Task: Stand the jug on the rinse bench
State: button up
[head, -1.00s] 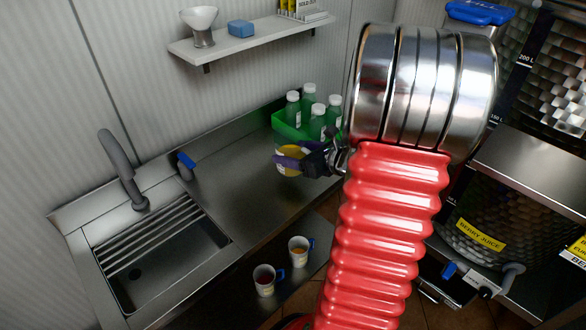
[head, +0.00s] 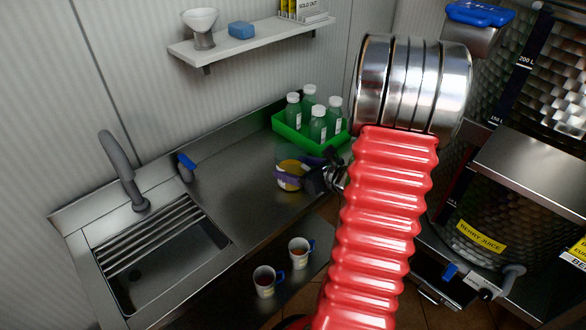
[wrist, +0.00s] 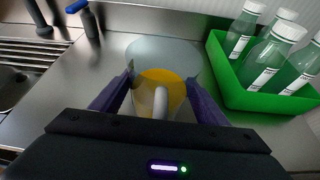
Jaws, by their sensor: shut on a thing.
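The jug (head: 291,173) is clear, with a yellow patch low on it. It looks upright, over the steel rinse bench (head: 228,197), just in front of a green crate. My gripper (head: 308,170) is shut on the jug, with a purple finger on either side. In the wrist view the jug (wrist: 165,58) fills the space between the fingers, and its pale handle (wrist: 160,102) faces my gripper. I cannot tell whether its base touches the bench.
The green crate (head: 292,136) holds several bottles, close behind the jug. A sink (head: 165,265) with a tap (head: 122,165) lies at the left. The bench between sink and jug is clear. Two mugs (head: 264,281) (head: 299,253) stand on a lower surface in front.

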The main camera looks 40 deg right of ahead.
jog(key=shift+f, duration=0.1)
dwell(0.3)
jog(key=o, duration=1.5)
jog(key=shift+s+r, duration=0.25)
jog(key=shift+s, duration=0.15)
jog(key=v, duration=1.1)
jog(key=shift+s, duration=0.1)
